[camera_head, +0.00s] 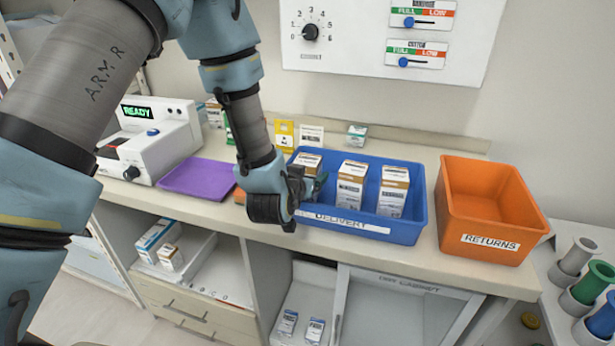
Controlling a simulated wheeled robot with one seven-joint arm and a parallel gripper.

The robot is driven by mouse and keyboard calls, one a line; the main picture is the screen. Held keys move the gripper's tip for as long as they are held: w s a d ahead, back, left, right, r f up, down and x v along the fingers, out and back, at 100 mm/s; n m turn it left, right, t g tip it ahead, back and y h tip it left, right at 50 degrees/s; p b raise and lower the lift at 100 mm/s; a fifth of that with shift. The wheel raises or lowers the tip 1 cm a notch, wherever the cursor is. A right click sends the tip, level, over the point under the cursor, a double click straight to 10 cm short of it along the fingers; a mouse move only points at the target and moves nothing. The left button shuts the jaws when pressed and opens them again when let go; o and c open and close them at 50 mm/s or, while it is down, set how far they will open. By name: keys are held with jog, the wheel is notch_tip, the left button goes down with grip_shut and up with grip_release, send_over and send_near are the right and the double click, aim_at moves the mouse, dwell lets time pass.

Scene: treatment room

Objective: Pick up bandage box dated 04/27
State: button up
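A blue tray marked DELIVERY (408,228) stands on the counter. In it stand three white and brown boxes: a left box (307,161), a middle box (352,185) and a right box (393,192). Print on them is too small to read, so I cannot tell which is dated 04/27. My gripper (316,186) is at the left end of the tray, in front of the left box and hiding its lower part. Its fingers are small and partly hidden; I cannot tell whether they are open or touch the box.
An orange RETURNS bin (488,210) stands right of the tray. Left are a purple mat (198,178) and a white READY machine (150,140). Several small boxes, one yellow (284,134), stand along the back. More boxes (158,235) sit on shelves below.

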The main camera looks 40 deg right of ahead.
jog(key=c, duration=1.2)
jog(key=shift+r, duration=0.15)
